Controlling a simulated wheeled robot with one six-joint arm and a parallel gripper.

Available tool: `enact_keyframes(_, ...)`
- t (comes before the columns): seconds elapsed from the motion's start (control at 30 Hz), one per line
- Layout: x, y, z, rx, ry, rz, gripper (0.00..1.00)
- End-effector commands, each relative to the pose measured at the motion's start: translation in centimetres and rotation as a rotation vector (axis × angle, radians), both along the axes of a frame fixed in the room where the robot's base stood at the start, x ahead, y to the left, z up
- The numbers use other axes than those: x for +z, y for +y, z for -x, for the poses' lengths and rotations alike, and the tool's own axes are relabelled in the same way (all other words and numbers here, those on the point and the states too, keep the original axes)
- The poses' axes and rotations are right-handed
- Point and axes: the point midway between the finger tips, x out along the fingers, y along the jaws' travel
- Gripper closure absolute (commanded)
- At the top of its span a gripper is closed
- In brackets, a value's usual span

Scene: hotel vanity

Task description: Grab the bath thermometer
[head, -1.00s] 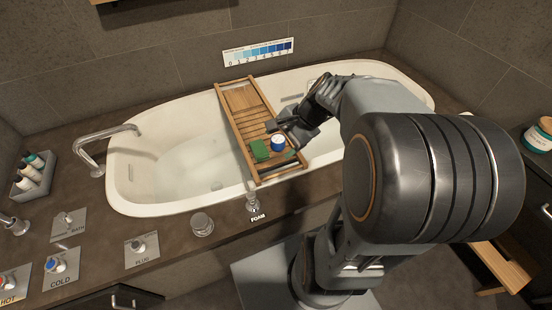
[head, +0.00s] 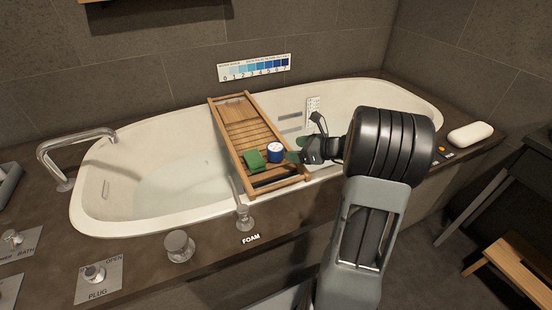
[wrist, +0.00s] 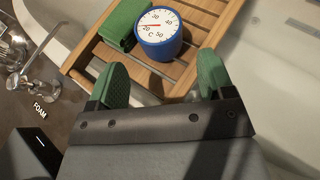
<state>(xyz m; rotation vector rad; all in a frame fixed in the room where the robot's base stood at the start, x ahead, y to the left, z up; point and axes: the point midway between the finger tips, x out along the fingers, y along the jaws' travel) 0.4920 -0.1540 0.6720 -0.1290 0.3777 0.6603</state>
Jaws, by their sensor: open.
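The bath thermometer is a short blue cylinder with a white dial and red needle. It stands on the wooden bath tray, dial facing up, in the head view (head: 275,152) and in the wrist view (wrist: 158,34). The tray (head: 228,135) lies across the white bathtub. My gripper (head: 297,150) is at the thermometer's right in the head view. In the wrist view its two green-padded fingers (wrist: 162,82) are spread apart and empty, with the thermometer ahead of the gap between them. The thermometer's far side is hidden.
A folded green cloth (head: 253,160) lies on the tray close beside the thermometer. The foam tap (head: 244,217) stands on the tub's front ledge. A white soap-like object (head: 470,134) rests on the right ledge.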

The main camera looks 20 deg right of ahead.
Motion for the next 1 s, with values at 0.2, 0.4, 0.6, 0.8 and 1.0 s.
enact_keyframes(0.2, -0.9, 1.3, -1.6, 0.002, 0.0, 0.002, 0.25)
enact_keyframes(0.4, -1.7, 2.0, -2.4, 0.003, -0.001, 0.002, 0.25)
enact_keyframes(0.6, -2.8, 3.7, -4.4, 0.003, -0.002, 0.002, 0.25)
enact_keyframes(0.8, -3.1, 4.4, -5.4, 0.002, -0.001, 0.002, 0.25)
enact_keyframes(1.0, -3.0, 4.5, -5.4, 0.002, 0.0, 0.002, 0.25)
